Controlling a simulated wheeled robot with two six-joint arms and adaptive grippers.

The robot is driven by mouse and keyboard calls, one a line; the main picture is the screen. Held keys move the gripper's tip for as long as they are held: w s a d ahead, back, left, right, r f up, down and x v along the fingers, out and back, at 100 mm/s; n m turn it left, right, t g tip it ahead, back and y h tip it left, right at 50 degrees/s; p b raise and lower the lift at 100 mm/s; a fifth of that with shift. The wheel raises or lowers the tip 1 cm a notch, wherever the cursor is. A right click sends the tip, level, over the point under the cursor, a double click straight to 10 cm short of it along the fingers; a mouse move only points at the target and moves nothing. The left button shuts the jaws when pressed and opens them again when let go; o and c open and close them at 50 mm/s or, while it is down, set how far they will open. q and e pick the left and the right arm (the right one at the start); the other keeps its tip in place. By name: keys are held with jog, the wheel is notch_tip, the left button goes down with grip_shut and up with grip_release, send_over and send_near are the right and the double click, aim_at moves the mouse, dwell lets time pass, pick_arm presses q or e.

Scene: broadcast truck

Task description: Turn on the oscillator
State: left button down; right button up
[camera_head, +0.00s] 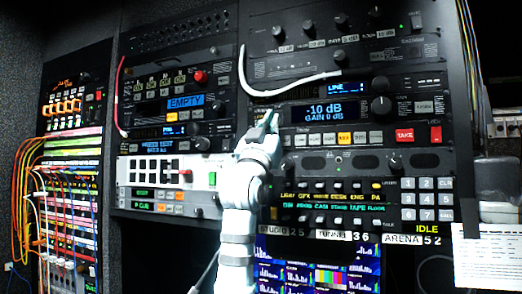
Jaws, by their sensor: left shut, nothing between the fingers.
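My left gripper (267,117) is shut and empty, in front of the left end of the rack unit (363,111) with the blue "-10 dB GAIN 0 dB" display (330,112). Whether the fingertips touch that panel, I cannot tell. No label reading "oscillator" is legible, so I cannot tell which unit it is. The panel above (370,58) has several black knobs and a small toggle (416,20) at its upper right. My right gripper is not in view.
A white cable (300,81) curves just above my gripper. Red buttons (404,135) and a keypad (427,199) sit at right. Another rack column (180,90) stands left, with a patch bay of coloured cables (68,215) beyond. A paper sheet (487,258) hangs lower right.

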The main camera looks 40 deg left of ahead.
pick_arm(q)
jog(key=b+v, duration=0.5)
jog(key=v, duration=0.6)
jog(key=shift+s+f, duration=0.3)
jog(key=shift+w+a, duration=0.1)
jog(key=shift+w, duration=0.05)
